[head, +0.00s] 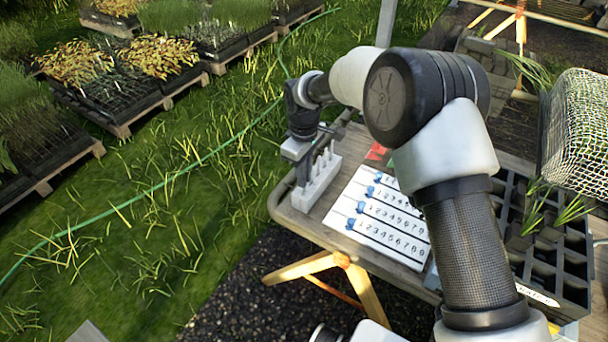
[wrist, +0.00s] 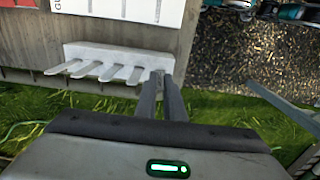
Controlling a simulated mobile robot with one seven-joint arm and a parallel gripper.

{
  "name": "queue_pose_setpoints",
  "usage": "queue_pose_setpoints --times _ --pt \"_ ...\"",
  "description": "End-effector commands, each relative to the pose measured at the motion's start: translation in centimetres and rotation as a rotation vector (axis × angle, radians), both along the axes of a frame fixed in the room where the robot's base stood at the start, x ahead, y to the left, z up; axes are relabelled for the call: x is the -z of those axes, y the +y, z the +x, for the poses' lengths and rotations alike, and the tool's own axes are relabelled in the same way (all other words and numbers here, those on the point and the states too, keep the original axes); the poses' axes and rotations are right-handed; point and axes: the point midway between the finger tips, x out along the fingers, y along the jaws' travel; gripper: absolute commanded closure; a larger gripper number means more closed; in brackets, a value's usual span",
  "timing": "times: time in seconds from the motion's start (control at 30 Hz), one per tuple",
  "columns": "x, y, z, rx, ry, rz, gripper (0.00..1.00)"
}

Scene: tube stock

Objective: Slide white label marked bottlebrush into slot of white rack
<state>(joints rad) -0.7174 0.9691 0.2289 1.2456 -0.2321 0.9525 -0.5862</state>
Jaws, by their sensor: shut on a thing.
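The white rack (head: 318,185) stands at the left end of the table, with several white labels upright in it. In the wrist view the rack (wrist: 85,50) runs across the upper left, and its labels (wrist: 105,72) point towards me. My gripper (wrist: 160,78) is shut at the right end of the rack, on what appears to be the white bottlebrush label. The label is almost wholly hidden between the fingertips and its writing cannot be read. The gripper also shows in the head view (head: 303,177), close against the rack. I cannot tell whether the held label is inside a slot.
A white numbered board (head: 385,218) with blue pieces lies right of the rack. A black compartment crate (head: 563,280) with seedlings and a white tag (head: 538,295) stands at the table's right. A netted basket (head: 580,125) is behind it. Grass lies beyond the table's left edge.

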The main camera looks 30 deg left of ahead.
Motion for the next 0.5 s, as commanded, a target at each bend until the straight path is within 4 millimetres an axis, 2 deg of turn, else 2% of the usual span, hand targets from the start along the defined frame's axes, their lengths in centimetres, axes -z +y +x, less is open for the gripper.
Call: queue_pose_setpoints --times 0.23,0.27,0.37,0.4,0.5 --pt "0.52 0.0 0.0 0.0 0.0 0.0 1.0" --pt "0.49 0.01 0.0 0.0 0.0 0.0 0.9" --pt "0.44 0.0 0.0 0.0 0.0 0.0 0.73" --pt "0.44 0.0 0.0 0.0 0.0 0.0 0.7" --pt "0.44 0.0 0.0 0.0 0.0 0.0 0.7"
